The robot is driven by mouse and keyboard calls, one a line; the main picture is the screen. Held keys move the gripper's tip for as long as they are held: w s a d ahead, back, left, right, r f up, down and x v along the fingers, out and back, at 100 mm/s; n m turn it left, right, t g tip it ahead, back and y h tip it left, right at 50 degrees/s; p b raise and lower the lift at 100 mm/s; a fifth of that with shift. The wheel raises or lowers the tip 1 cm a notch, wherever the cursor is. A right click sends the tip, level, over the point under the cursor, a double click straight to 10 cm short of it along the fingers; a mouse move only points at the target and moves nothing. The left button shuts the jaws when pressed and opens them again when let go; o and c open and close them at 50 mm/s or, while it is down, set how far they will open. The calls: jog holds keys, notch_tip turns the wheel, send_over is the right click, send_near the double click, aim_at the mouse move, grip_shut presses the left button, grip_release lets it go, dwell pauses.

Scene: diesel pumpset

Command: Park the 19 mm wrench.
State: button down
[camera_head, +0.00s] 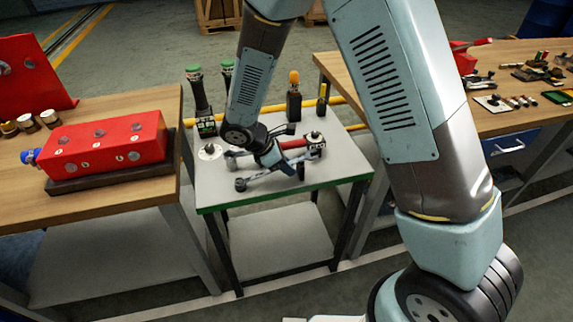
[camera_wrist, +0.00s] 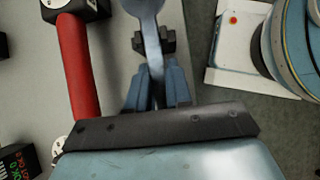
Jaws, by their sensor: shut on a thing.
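A grey-blue wrench (camera_wrist: 150,28) is between the fingers of my gripper (camera_wrist: 154,92) in the wrist view. The gripper is shut on its shaft. The wrench runs up out of the top of that view, so its far end is cut off. No size mark is legible. In the head view my gripper (camera_head: 270,160) is low over the small grey-topped table (camera_head: 305,187), with grey wrench shapes around it. A wrench end (camera_head: 241,184) shows just left of the fingers. I cannot tell whether the held wrench touches the table.
A dark block (camera_wrist: 168,41) lies behind the wrench. A red-handled tool (camera_wrist: 79,65) lies close on the left. Green-capped cylinders (camera_head: 196,88) and yellow-topped bottles (camera_head: 294,98) stand at the table's back. A white disc (camera_head: 210,152) lies left. The front right tabletop is clear.

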jog(key=shift+f, duration=0.45)
jog(key=c, duration=1)
grip_release()
jog(key=shift+o, duration=0.2)
jog(key=v, duration=1.4)
jog(key=shift+f, duration=0.1)
